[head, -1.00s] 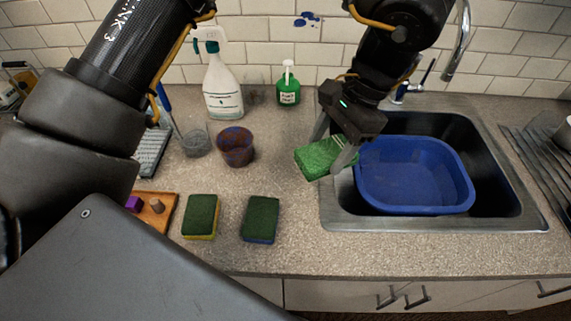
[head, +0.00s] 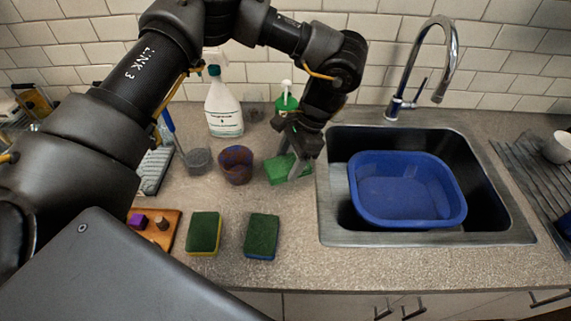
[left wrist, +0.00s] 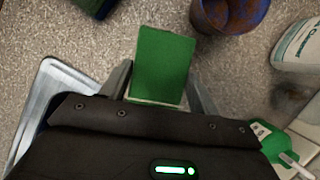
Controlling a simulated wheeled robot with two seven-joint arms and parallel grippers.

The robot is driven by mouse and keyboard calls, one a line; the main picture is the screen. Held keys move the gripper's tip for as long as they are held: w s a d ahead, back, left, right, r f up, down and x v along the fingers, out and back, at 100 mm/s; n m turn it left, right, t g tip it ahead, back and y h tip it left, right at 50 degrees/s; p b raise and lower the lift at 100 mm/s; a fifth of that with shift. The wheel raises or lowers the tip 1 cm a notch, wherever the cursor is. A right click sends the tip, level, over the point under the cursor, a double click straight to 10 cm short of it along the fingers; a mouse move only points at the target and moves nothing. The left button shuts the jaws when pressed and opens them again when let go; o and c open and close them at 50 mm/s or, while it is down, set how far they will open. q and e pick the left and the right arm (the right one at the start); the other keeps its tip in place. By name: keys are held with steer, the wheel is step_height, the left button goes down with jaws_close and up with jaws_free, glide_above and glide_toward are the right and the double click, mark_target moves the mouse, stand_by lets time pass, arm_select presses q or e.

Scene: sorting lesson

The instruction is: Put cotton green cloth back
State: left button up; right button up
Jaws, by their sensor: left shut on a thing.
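The green cloth (head: 282,171), a folded block-like pad, is at the left edge of the sink, over the counter. My left gripper (head: 291,163) is shut on it, with a finger on each side. In the left wrist view the cloth (left wrist: 163,62) sticks out between the two fingers of the left gripper (left wrist: 161,84). I cannot tell whether its underside touches the counter. My right gripper is not in view.
A blue basin (head: 407,190) sits in the sink (head: 340,238). A reddish-brown cup (head: 236,166) stands left of the cloth. Two sponges (head: 204,232) (head: 262,236) lie in front. A spray bottle (head: 223,108) and green soap bottle (head: 284,101) stand behind. Counter right of the sponges is clear.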

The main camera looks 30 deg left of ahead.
mark_target(289, 159)
arm_select(q)
steer(key=shift+w+a+f, duration=0.2)
steer(key=shift+a+f, duration=0.35)
steer(key=shift+f, duration=0.1)
step_height(289, 159, down, 2)
steer(key=shift+a+f+p, duration=0.1)
steer(key=shift+f+p, duration=0.1)
steer(key=shift+p, duration=0.45)
steer(key=shift+w+f, duration=0.15)
steer(key=shift+f, duration=0.35)
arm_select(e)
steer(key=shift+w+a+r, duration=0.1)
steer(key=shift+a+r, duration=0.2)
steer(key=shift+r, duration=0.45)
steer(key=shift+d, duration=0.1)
arm_select(q)
steer(key=shift+f, duration=0.15)
steer(key=o, duration=0.9)
steer(key=shift+c, duration=0.2)
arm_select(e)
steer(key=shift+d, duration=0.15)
